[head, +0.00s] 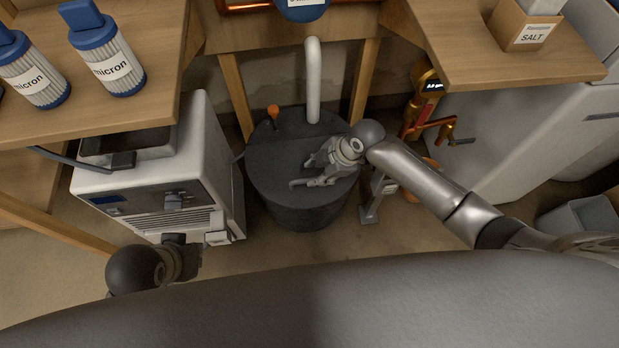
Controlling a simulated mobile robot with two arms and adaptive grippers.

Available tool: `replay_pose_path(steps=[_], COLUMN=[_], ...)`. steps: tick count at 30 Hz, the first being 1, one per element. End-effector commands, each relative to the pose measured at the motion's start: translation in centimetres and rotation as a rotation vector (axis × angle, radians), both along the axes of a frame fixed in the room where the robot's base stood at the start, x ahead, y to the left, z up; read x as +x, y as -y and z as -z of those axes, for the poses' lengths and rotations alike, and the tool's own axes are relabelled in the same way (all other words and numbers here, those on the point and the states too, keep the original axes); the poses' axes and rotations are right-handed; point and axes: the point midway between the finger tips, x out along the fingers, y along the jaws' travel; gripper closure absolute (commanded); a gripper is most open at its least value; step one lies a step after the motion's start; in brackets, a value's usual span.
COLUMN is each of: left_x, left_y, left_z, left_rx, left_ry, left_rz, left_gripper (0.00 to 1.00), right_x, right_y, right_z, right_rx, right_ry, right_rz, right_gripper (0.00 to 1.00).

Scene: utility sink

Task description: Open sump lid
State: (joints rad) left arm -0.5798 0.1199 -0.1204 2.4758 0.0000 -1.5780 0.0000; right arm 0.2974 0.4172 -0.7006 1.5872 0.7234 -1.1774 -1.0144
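The sump is a dark grey round basin (300,215) on the floor at the middle of the head view. Its flat dark lid (270,165) lies on top and looks closed. A white pipe (313,80) rises from the back of the lid, and an orange-topped part (273,111) stands at its back left. My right gripper (302,172) is over the lid's right half, fingers spread apart and pointing left, with nothing visible between them. I cannot tell whether it touches the lid. My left gripper (215,239) is low at the left, by the white appliance's front; its fingers are unclear.
A white appliance (215,150) stands close to the sump's left. Wooden benches flank it, the left one holding blue-capped filter cartridges (105,55), the right one a salt box (527,28). Copper pipework with a red handle (428,125) is at the right, near my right arm.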

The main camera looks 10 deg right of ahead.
Motion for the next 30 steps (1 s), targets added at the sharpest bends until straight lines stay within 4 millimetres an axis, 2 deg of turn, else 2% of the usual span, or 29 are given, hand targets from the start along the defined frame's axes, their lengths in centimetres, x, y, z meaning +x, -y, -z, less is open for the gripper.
replay_pose_path(steps=[1, 3, 7, 15, 24, 30], left_x=[0.0, 0.0, 1.4, 3.5, 3.7, 3.7], left_y=[0.0, 0.0, 0.4, 1.0, 1.1, 1.0], left_z=[0.6, 1.2, 1.1, 0.7, 0.6, 0.6], left_rx=[0.000, 0.001, -0.012, -0.032, -0.033, -0.033], left_ry=[0.003, 0.001, 0.065, 0.159, 0.166, 0.166], left_rz=[0.000, 0.000, 0.005, 0.012, 0.014, 0.014], left_gripper=[1.00, 1.00, 1.00, 1.00, 1.00, 1.00], right_x=[0.2, 0.4, 0.8, 1.1, 1.1, 1.1], right_y=[-0.6, -1.1, -1.6, -2.2, -2.2, -2.2], right_z=[1.6, 2.9, 4.1, 5.3, 5.3, 5.3], right_rx=[0.001, 0.002, -0.001, 0.000, 0.000, 0.000], right_ry=[-0.004, -0.003, 0.000, 0.001, 0.001, 0.001], right_rz=[0.000, 0.001, 0.000, 0.001, 0.000, 0.001], right_gripper=[0.65, 0.65, 0.65, 0.65, 0.65, 0.90])
